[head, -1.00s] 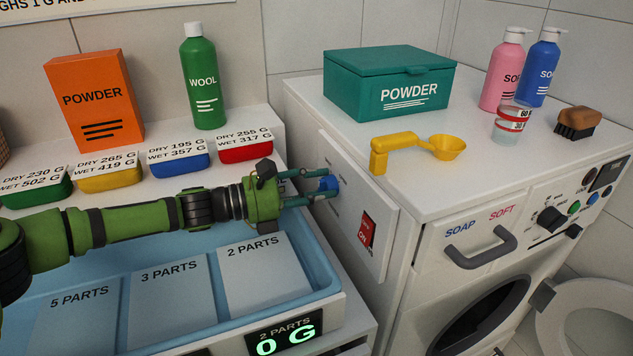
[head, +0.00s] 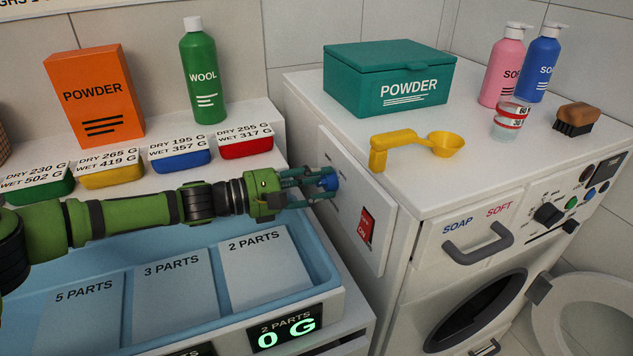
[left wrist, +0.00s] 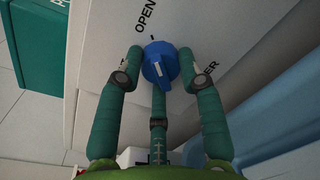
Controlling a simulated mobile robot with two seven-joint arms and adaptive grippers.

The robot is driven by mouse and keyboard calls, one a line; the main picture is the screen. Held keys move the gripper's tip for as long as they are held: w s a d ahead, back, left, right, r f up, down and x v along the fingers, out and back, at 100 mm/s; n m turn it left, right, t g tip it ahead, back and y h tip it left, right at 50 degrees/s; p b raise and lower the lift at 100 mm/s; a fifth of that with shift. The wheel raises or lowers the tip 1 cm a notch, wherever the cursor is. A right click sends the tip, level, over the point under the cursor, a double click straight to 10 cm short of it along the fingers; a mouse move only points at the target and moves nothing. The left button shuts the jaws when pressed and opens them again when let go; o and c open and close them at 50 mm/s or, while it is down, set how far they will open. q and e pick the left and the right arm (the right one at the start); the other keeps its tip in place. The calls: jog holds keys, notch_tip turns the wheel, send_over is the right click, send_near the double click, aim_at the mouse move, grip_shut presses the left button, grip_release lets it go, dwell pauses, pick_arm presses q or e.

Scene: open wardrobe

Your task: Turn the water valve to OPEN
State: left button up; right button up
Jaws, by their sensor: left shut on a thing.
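The water valve is a blue knob (head: 329,180) on the white side panel (head: 345,222) of the washing machine. It also shows in the left wrist view (left wrist: 161,64), with a white mark on its face. The word OPEN (left wrist: 146,14) and a short black tick stand above it there; a label partly hidden by a finger ends in ER. I cannot tell exactly whether the white mark lines up with the tick. My left gripper (head: 318,185) is shut on the knob, its fingers around it. My right gripper is not in view.
A red switch (head: 364,226) marked ON sits on the same panel, below and right of the knob. A yellow scoop (head: 405,143) and a teal powder box (head: 390,82) stand on the machine's top. A blue basin (head: 335,278) lies under my left arm.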

pick_arm(q)
jog(key=shift+r, duration=0.4)
jog(key=o, duration=0.9)
jog(key=shift+c, duration=0.2)
jog(key=shift+s+d+f, duration=0.1)
jog(key=v, duration=1.2)
